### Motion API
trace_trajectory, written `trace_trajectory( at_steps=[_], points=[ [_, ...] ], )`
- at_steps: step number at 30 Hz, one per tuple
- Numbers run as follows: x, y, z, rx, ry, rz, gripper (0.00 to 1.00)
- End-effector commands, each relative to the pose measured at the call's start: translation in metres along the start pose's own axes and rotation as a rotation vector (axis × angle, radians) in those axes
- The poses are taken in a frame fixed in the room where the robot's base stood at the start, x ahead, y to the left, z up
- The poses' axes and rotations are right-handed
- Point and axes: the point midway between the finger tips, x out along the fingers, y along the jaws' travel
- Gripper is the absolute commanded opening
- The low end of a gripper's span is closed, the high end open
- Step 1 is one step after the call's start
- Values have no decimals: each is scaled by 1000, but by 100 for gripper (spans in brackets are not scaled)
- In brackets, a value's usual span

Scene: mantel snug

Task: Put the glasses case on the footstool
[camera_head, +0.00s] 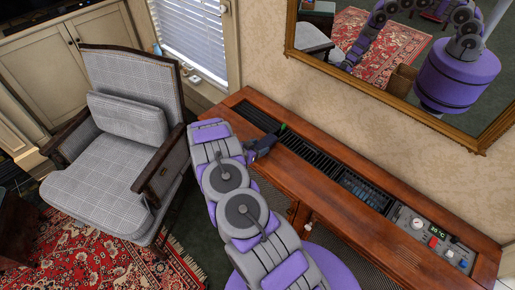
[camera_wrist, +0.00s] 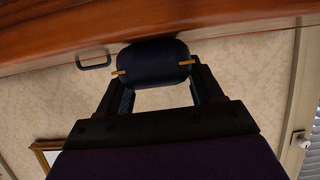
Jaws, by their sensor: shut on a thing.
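The dark navy glasses case (camera_wrist: 155,62), with small gold-coloured bits at its two ends, sits between the fingers of my gripper (camera_wrist: 156,76) in the wrist view. The gripper is shut on it. In the head view my gripper (camera_head: 262,146) is at the left end of the long wooden cabinet, over or close to its top; the case is too small and dark to make out there. I cannot tell whether the case touches the wood. No footstool can be made out in either view.
The wooden cabinet (camera_head: 440,232) has dark grilles and a control panel (camera_head: 432,240) at its right. A grey checked armchair (camera_head: 100,190) stands left on a red patterned rug (camera_head: 90,255). A gold-framed mirror (camera_head: 400,105) hangs above. A thin black loop (camera_wrist: 94,60) shows near the wood.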

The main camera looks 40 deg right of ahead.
Motion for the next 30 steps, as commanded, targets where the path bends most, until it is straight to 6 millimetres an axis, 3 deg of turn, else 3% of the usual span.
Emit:
trace_trajectory(
  at_steps=[1,2,9,20,23,30],
  points=[
    [-1,0,0,0,-1,1,32],
    [-2,0,0,0,0,1,68],
    [-7,-1,-1,-1,7,0,90],
    [-10,-1,-1,0,1,-1,91],
    [-24,-2,-2,0,1,-2,91],
    [-77,-2,-1,-2,2,-4,91]
  ],
)
